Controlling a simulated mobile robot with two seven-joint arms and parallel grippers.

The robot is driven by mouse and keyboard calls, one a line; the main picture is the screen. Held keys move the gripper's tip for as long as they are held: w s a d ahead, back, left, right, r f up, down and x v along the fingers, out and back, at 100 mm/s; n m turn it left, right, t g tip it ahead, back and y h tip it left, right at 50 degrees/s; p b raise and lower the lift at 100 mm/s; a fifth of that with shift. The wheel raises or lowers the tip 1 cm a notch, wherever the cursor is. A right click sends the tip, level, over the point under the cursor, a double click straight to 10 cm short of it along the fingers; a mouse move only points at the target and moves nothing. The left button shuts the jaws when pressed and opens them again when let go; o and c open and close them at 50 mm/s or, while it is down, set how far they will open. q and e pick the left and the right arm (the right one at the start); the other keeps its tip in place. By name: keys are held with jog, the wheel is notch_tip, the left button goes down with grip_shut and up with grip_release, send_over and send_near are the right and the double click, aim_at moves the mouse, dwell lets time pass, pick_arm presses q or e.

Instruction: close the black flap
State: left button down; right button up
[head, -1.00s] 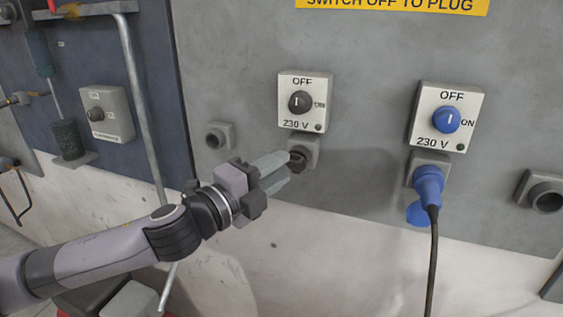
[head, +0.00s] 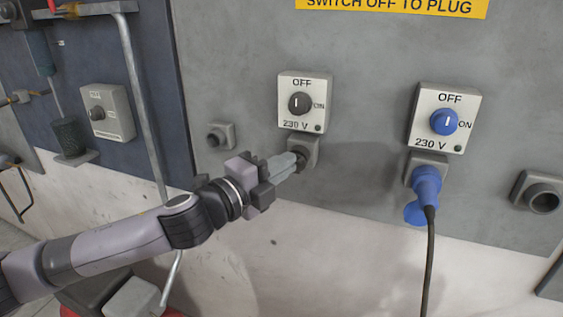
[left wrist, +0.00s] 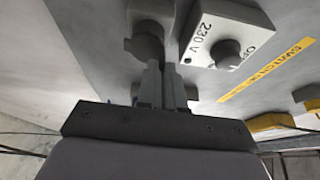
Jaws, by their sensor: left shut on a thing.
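The black flap (head: 301,161) is at the grey socket (head: 305,146) below the switch box with the black knob (head: 299,103). Only a small dark part of it shows past my fingers, so its angle cannot be told. My left gripper (head: 297,160) has its fingers together at the front of this socket, shut on the flap. In the left wrist view the closed fingers (left wrist: 166,80) reach up to the round socket front (left wrist: 146,46). My right gripper is not in view.
To the right, a blue plug (head: 426,186) with a black cable sits in a socket under the blue knob (head: 444,121). A bent metal pipe (head: 140,95) runs left of the panel.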

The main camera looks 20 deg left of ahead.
pick_arm(q)
jog(key=shift+w+r+n+g+y+p, duration=0.5)
jog(key=shift+w+r+g+y+p, duration=0.1)
jog(key=shift+g+p, duration=0.5)
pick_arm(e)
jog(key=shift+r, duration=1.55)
pick_arm(q)
jog(key=c, duration=1.3)
grip_release()
jog(key=shift+o, duration=0.2)
jog(key=b+v, duration=0.1)
jog(key=v, duration=0.6)
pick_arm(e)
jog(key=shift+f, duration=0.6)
